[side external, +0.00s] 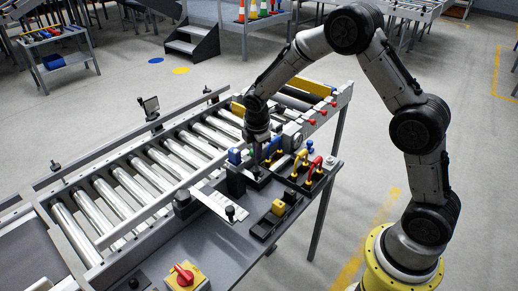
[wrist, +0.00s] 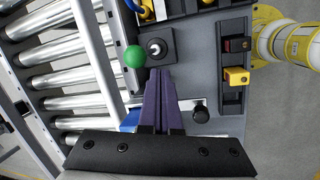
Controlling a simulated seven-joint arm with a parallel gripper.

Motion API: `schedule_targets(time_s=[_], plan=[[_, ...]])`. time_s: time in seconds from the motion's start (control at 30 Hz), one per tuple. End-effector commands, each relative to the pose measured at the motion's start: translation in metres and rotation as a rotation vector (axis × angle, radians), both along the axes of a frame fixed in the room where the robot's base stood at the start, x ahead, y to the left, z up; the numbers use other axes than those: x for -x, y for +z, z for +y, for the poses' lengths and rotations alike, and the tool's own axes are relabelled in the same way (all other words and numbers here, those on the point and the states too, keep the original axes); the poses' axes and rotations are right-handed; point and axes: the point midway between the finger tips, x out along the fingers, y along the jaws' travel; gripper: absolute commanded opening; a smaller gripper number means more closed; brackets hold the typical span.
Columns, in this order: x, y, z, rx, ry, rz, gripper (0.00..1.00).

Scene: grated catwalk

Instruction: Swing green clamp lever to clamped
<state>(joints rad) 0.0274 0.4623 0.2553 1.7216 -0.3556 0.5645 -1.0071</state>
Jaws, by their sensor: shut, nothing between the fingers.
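The green clamp lever shows in the wrist view as a round green ball knob (wrist: 135,56). It sits just left of a dark square base (wrist: 158,47) with a round metal pivot; the arm between them is hard to make out. My gripper (wrist: 160,70) is shut and empty, its purple fingers together, tips just below the base and down-right of the green ball. A small gap seems to show between tips and ball; contact cannot be told. In the side view my gripper (side external: 257,150) is low over the bench, and I cannot pick out the green knob there.
Left of the bench runs a roller conveyor (side external: 145,170). Red and yellow handles (side external: 315,165) stand close right of my gripper. A blue part (side external: 235,156) is close left.

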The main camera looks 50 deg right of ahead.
Motion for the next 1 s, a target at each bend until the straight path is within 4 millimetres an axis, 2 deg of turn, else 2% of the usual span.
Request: schedule_targets(time_s=[0.2,0.6,0.87,1.0], plan=[[-0.012,-0.006,-0.009,0.000,-0.001,0.003,0.00],[-0.015,-0.006,-0.010,0.000,0.000,0.002,0.00],[-0.038,-0.006,-0.010,0.000,0.000,0.001,0.00],[-0.042,-0.007,-0.010,0.000,0.000,0.003,0.00]])
